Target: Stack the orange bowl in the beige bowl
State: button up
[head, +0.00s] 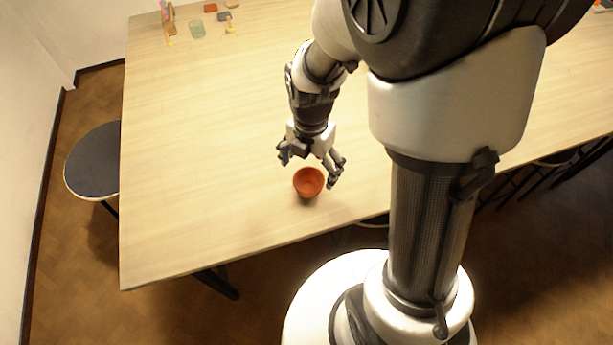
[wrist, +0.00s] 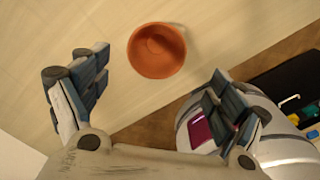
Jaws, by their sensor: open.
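The orange bowl (head: 309,183) stands upright on the light wooden table, near its front edge. It looks empty. In the wrist view the orange bowl (wrist: 157,50) shows whole, ahead of the fingers and between their lines. My gripper (head: 310,168) is open and empty, with its fingers spread on either side just behind and above the bowl. The wrist view also shows the gripper (wrist: 156,88) wide open, with nothing between its fingers. I see no beige bowl in either view; my arm hides part of the table.
The table (head: 200,130) is clear around the bowl and to its left. At its far left end stand a greenish cup (head: 196,29), a small wooden rack (head: 167,14) and several small items. A dark round stool (head: 93,160) stands by the table's left edge.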

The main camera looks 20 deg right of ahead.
jog(key=b, duration=0.2)
send_over(309, 188)
notch_tip(309, 188, down, 6)
jog(key=shift+r, duration=0.25)
jog(key=c, duration=1.3)
